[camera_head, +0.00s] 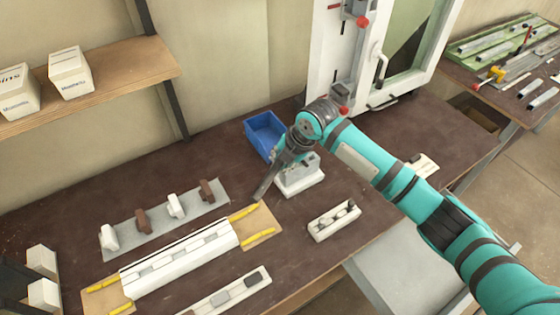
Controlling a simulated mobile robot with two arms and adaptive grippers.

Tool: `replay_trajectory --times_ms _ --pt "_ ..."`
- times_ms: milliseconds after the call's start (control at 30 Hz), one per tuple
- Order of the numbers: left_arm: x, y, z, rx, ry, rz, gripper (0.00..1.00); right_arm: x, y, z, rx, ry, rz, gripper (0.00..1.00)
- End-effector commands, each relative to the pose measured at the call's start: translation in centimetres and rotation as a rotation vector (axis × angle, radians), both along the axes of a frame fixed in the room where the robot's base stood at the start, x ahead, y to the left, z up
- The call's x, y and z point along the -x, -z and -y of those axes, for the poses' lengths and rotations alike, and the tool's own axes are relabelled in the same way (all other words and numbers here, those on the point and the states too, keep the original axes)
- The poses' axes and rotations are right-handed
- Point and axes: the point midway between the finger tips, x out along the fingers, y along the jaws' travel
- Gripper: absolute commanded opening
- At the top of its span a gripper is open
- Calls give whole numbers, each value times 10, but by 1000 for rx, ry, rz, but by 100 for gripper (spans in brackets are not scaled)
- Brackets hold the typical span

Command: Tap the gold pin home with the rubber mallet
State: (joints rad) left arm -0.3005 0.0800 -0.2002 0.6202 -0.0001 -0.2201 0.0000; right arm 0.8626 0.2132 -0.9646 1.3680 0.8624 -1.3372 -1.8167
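My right gripper (268,184) comes in from the right on a teal arm and points down and left over the bench. Its dark finger part looks narrow; I cannot tell whether it is open or shut, or whether it holds anything. It is just left of a grey block on a white base (300,184), partly hiding it. A white profile (180,262) lies on wooden pads with yellow strips at both ends. I cannot make out a gold pin or a rubber mallet. My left gripper is not in view.
A blue bin (262,133) stands behind the gripper. A grey strip (150,232) carries white and brown clamp-like pieces. A small white tray (333,225) and a long white holder (225,297) lie nearer the front edge. A white framed window (322,60) stands at the back.

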Motion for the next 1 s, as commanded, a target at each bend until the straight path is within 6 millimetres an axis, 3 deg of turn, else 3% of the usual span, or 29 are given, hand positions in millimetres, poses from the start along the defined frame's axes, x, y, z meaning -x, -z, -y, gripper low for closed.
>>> replay_trajectory --times_ms 167,567,1000 --pt "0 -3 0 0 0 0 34 0 -4 0 -1 -1 2 0" --pt "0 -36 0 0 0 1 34 -1 -41 0 0 0 2 0" --pt "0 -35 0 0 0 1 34 0 -40 0 0 -1 2 0"
